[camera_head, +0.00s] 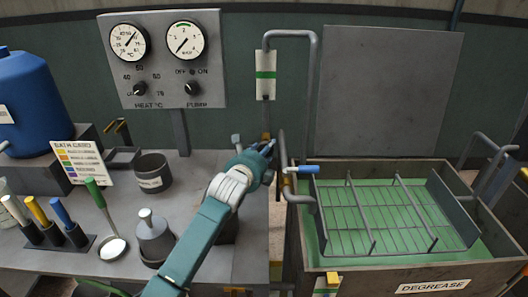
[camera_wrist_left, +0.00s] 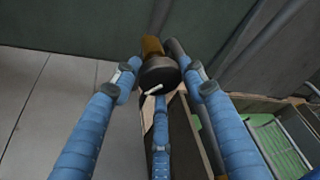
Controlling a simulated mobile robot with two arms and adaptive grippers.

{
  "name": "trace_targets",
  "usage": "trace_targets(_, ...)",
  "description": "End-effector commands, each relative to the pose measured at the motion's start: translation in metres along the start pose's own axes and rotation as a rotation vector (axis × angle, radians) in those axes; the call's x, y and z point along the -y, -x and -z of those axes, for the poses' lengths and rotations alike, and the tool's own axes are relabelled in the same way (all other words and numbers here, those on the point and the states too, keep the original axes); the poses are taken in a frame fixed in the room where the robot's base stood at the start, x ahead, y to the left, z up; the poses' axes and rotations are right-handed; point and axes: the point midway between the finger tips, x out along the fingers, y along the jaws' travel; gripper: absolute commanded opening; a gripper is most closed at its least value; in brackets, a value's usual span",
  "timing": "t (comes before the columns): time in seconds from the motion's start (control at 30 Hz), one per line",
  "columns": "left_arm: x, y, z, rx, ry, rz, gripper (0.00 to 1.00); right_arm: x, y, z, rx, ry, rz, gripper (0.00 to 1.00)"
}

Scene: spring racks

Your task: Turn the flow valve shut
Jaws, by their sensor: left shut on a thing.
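The flow valve shows in the left wrist view as a dark round knob (camera_wrist_left: 159,76) with a white pointer line, on a brass fitting (camera_wrist_left: 152,46). My left gripper (camera_wrist_left: 161,82) has its blue fingers closed around this knob, one on each side and one below. In the head view my left gripper (camera_head: 263,149) reaches to the pipework between the bench and the degrease tank, and its fingers hide most of the knob. My right gripper is in neither view.
The degrease tank (camera_head: 410,281) with its wire rack stands right of my gripper. Gauges sit on a panel (camera_head: 163,80) behind. Pots, tools and a blue drum (camera_head: 35,100) crowd the left bench.

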Motion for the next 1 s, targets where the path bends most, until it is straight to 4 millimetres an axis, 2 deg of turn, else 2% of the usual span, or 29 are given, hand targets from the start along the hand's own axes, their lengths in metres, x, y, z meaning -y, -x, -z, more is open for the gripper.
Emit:
trace_targets(0.57, -0.001, 0.000, 0.004, -0.008, -0.041, -0.023, 0.16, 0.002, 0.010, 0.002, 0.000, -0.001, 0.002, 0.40)
trace_targets(0.77, 0.001, 0.001, 0.002, -0.009, -0.122, -0.058, 0.16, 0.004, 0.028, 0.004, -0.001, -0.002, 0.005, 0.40)
trace_targets(1.0, 0.002, 0.002, 0.001, -0.009, -0.288, -0.127, 0.16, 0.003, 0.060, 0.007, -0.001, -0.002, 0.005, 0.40)
